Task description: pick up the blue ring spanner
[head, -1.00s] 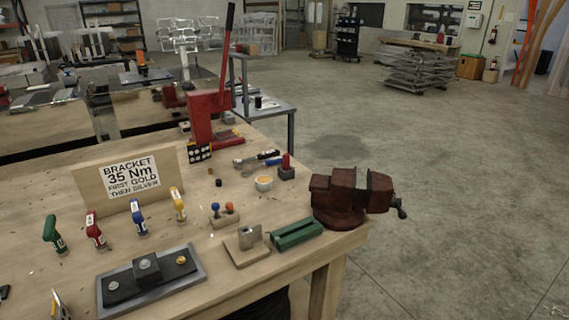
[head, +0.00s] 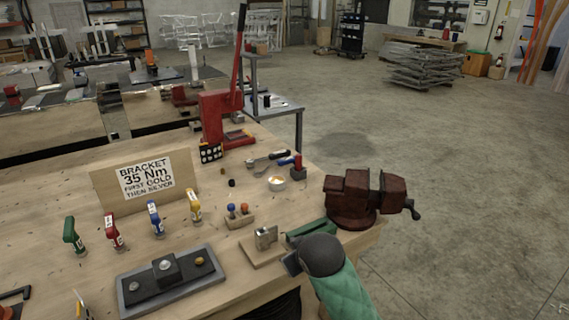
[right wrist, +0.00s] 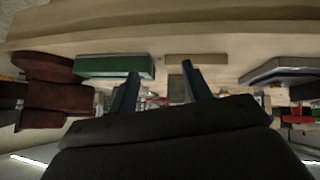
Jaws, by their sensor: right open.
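My right gripper (head: 292,262) is over the front right of the bench, by the green block, well short of the spanner. In the right wrist view its two fingers (right wrist: 163,84) are apart with nothing between them. I cannot make out the blue spanner in that view. My left gripper is not in view.
A red-brown vise (head: 352,197) stands at the bench's right corner. A red press (head: 218,120) stands behind.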

